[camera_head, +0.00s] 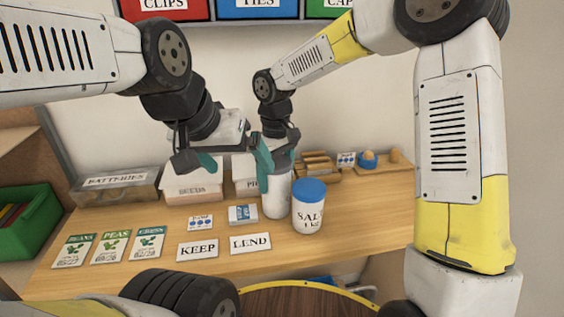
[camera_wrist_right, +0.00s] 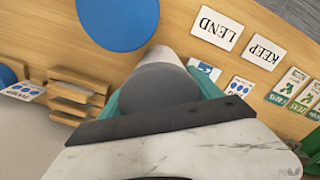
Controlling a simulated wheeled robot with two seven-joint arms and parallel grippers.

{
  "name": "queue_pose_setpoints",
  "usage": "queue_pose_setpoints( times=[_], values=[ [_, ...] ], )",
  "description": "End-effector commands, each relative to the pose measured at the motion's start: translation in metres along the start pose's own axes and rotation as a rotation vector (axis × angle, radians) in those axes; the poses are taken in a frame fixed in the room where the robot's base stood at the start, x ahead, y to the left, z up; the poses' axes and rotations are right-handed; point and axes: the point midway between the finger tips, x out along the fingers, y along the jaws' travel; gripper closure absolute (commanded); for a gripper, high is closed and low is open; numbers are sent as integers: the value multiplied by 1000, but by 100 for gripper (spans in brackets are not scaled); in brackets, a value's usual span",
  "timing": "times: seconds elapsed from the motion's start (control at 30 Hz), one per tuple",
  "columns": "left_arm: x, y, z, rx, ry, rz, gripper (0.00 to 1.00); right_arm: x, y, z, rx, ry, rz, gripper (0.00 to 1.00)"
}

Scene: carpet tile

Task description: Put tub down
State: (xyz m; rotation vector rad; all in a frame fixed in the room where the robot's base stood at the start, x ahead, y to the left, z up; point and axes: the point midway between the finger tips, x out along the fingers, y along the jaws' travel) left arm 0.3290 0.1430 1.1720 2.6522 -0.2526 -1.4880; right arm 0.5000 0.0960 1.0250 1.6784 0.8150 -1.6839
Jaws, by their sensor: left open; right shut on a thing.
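My right gripper (camera_head: 280,163) is shut on a white tub (camera_head: 276,198) with a grey top, which stands upright at the table, right of the middle. In the right wrist view the tub's grey top (camera_wrist_right: 165,84) sits between the teal fingers. Whether its base touches the table is hard to tell. A white salt tub (camera_head: 308,212) with a blue lid stands close to its right; the lid also shows in the right wrist view (camera_wrist_right: 115,22). My left gripper (camera_head: 233,163) is open and empty, above the table to the left of the held tub.
LEND (camera_head: 250,243) and KEEP (camera_head: 197,250) cards lie in front on the wooden table (camera_head: 360,215). Several seed packets (camera_head: 110,248) lie at left. Boxes (camera_head: 192,184) and a batteries bin (camera_head: 115,186) stand behind. A wooden rack (camera_head: 318,166) is back right. A green crate (camera_head: 25,222) is far left.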

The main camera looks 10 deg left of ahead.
Motion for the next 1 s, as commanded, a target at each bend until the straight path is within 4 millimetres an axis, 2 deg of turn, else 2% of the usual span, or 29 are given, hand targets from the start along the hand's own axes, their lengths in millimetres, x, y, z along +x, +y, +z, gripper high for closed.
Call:
queue_pose_setpoints(
  times=[0.4,0.43,0.53,0.87,1.0],
  values=[
    [0,0,0,0,0,0,5,2,0,-2,-1,7,1,100],
    [0,0,0,0,0,0,5,4,0,-1,0,2,0,23],
    [0,0,0,0,0,0,5,4,0,-1,0,2,0,5],
    [0,0,0,0,0,0,5,2,0,-1,0,3,0,5],
    [0,0,0,0,0,0,5,-12,0,-2,2,6,2,5]
  ],
)
